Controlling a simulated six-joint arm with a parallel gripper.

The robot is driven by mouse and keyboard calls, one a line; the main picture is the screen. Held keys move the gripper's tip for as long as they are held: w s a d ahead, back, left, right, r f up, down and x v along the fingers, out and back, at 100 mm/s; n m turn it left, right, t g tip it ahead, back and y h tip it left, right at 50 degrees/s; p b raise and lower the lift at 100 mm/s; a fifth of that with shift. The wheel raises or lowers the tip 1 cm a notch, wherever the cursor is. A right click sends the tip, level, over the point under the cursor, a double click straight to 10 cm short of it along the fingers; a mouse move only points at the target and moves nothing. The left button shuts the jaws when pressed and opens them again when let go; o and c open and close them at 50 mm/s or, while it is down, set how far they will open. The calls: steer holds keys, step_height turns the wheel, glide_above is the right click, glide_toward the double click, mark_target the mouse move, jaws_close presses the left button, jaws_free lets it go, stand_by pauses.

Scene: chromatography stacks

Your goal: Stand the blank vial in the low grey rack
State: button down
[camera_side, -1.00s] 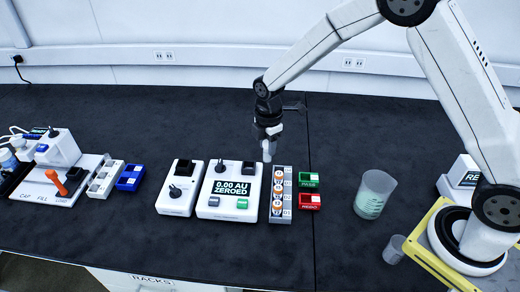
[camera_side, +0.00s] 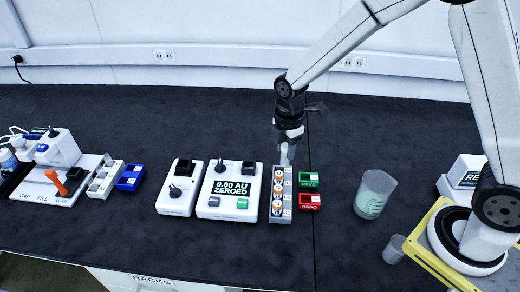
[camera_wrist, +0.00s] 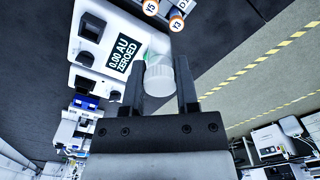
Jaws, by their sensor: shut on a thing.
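I cannot tell whether the vial touches the rack. In the wrist view the vial's white cap (camera_wrist: 158,76) sits between my gripper's two dark fingers (camera_wrist: 160,66). The rack holds several orange-and-white vials (camera_side: 278,190). The far slot is partly hidden behind the held vial.
A white box reading "0.00 AU ZEROED" (camera_side: 230,203) stands close left of the rack. A green tray (camera_side: 308,180) and a red tray (camera_side: 310,201) sit close right. A beaker (camera_side: 374,195) stands farther right, with bare bench between.

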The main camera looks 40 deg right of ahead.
steer(key=shift+w, duration=0.1)
stand_by(0.3)
steer(key=shift+w+d+f, duration=0.25)
steer(key=shift+w+f, duration=0.15)
steer(key=shift+w, duration=0.05)
steer(key=w+d+f, duration=0.7)
steer(key=w+f, duration=0.1)
steer(key=f, duration=0.1)
steer(key=shift+w+d+f, duration=0.15)
steer(key=shift+w, duration=0.1)
steer(key=shift+f, duration=0.2)
steer(key=shift+f, duration=1.9)
steer(key=shift+f, duration=1.5)
stand_by(0.3)
